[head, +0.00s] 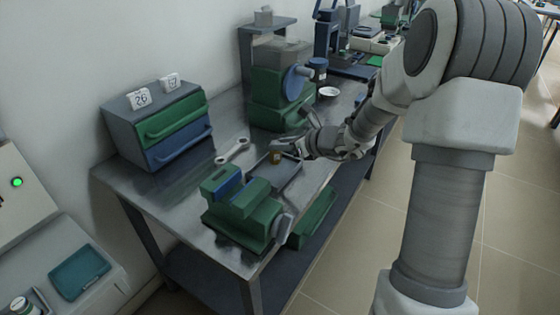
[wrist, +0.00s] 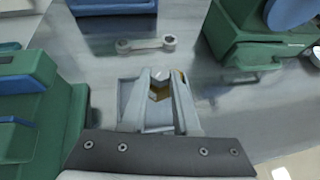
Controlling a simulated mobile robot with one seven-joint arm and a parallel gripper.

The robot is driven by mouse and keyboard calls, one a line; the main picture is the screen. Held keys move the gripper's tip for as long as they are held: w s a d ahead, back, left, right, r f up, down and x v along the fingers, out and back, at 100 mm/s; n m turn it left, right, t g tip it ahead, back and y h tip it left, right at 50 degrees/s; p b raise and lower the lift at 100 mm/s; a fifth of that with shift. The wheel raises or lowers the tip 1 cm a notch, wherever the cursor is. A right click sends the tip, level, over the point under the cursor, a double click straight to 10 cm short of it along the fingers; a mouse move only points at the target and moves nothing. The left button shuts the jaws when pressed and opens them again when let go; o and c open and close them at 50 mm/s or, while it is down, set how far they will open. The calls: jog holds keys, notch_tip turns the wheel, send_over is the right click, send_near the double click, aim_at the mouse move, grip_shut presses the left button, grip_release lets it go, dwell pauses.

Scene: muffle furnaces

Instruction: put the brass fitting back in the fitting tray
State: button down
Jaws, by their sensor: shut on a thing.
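The brass fitting (head: 276,158) is small and gold-brown. My gripper (head: 282,147) is shut on it, low over the metal workbench. In the wrist view the fitting (wrist: 158,94) shows between the two fingertips (wrist: 160,82), which partly hide it. The fitting tray looks like the shallow grey tray (head: 286,178) on the bench, directly below my gripper. In the wrist view part of the tray (wrist: 127,98) shows under and left of the fingers. The fitting is over the tray's far part; I cannot tell whether it touches the tray floor.
A wrench (head: 232,151) lies just beyond the tray. A green vise-like machine (head: 243,214) stands close on the near left. A green and blue machine (head: 280,92) stands behind. A drawer cabinet (head: 157,125) stands at the back left. A white bowl (head: 329,92) sits farther right.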

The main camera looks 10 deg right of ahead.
aim_at(280, 156)
jog(key=shift+w+a+f+b, duration=0.15)
jog(key=shift+f+b, duration=0.6)
jog(key=shift+f, duration=1.3)
jog(key=shift+f, duration=0.2)
jog(key=c, duration=0.7)
grip_release()
jog(key=shift+o, duration=0.2)
jog(key=shift+r, duration=0.25)
jog(key=p+v, duration=0.2)
jog(key=v, duration=1)
jog(key=shift+p, duration=0.35)
jog(key=shift+f, duration=0.1)
